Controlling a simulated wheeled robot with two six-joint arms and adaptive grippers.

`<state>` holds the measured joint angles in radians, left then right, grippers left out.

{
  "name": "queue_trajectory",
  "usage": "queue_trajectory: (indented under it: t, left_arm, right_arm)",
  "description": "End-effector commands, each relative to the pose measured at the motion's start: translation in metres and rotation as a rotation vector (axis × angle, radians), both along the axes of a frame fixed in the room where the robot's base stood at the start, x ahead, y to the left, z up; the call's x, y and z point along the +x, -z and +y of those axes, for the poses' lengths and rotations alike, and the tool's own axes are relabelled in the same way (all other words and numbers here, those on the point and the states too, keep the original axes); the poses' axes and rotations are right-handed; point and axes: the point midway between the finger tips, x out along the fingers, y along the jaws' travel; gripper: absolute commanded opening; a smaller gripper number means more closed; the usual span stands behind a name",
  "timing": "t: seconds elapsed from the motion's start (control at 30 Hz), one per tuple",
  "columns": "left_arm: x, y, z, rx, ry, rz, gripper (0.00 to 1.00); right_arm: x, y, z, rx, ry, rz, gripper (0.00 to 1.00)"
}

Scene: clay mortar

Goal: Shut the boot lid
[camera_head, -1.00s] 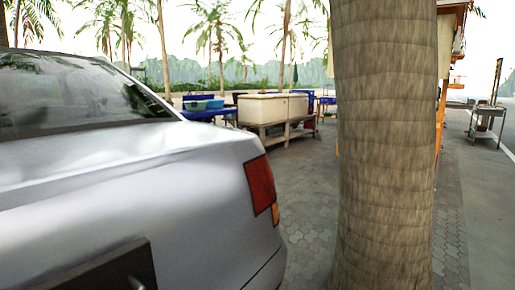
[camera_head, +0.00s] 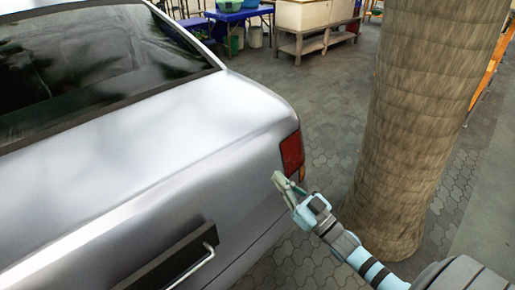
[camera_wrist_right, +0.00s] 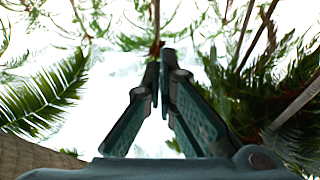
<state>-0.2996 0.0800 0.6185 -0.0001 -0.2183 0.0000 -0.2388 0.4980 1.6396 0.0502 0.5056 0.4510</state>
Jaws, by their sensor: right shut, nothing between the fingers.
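The silver car's boot lid (camera_head: 150,150) spans the rear of the car below the rear window in the head view. It looks level with the body, and I see no clear gap along its edge. A dark plate with a metal bar handle (camera_head: 190,262) is on its rear face. My right gripper (camera_head: 277,180) is shut and empty, near the red tail light (camera_head: 292,152) at the car's rear corner. I cannot tell whether it touches the car. In the right wrist view the fingers (camera_wrist_right: 161,62) point up towards sky and palms. My left gripper is out of view.
A thick palm trunk (camera_head: 425,120) stands right of the car, close behind my right forearm. Paved ground (camera_head: 335,110) lies free between car and trunk. A white cabinet on a wooden stand (camera_head: 303,20) and a blue table (camera_head: 228,15) are at the back.

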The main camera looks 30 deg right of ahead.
Motion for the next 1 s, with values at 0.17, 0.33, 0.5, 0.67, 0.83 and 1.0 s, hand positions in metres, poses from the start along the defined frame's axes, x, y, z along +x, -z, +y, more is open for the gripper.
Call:
queue_trajectory:
  t: [0.17,0.33,0.5,0.67,0.83,1.0]
  left_arm:
    - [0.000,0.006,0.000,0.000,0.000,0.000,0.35]
    - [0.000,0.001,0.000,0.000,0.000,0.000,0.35]
    - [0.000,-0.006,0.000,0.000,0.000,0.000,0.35]
    - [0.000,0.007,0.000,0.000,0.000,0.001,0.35]
    - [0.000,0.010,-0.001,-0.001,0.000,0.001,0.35]
    - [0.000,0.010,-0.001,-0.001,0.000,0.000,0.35]
  right_arm:
    - [0.022,-0.003,0.006,0.001,0.000,-0.006,0.00]
    - [0.056,-0.014,0.015,0.002,0.001,-0.005,0.00]
    - [0.090,-0.025,0.024,0.004,0.000,-0.003,0.00]
    - [0.089,0.007,0.024,0.002,-0.001,0.003,0.00]
    - [0.088,0.018,0.024,0.003,-0.001,0.001,0.00]
    - [0.088,0.019,0.023,0.002,-0.001,0.000,0.00]
